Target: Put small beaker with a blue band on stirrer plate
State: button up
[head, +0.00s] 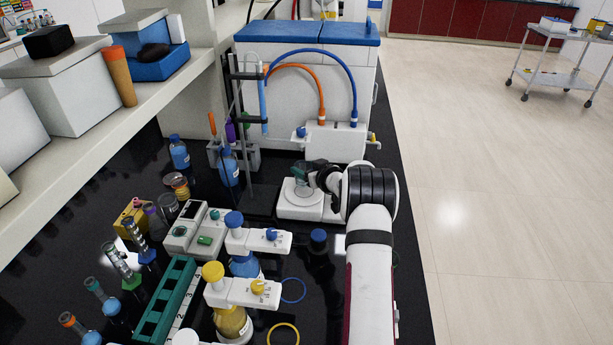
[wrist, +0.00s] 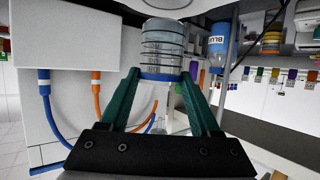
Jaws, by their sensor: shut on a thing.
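The small beaker (wrist: 165,45) is clear, ribbed glass with a blue band (wrist: 162,77), seen between the green fingers of my gripper (wrist: 160,85) in the wrist view. The fingers are shut on it near the band. In the head view, my gripper (head: 314,178) is over the white stirrer plate (head: 299,211), and the beaker (head: 302,184) appears over its round top, partly hidden by the gripper. I cannot tell whether the beaker touches the plate.
A white unit (head: 334,140) with blue and orange hoses stands behind the plate. A retort stand (head: 248,145) and blue bottle (head: 229,168) stand left. White holders with a blue-capped (head: 234,219) and a yellow-capped bottle (head: 214,272) are in front. A dark blue cap (head: 318,236) is nearby.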

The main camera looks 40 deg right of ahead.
jog(key=shift+f, duration=1.3)
jog(key=shift+f, duration=0.15)
jog(key=o, duration=1.4)
jog(key=v, duration=1.2)
jog(key=shift+s, duration=0.1)
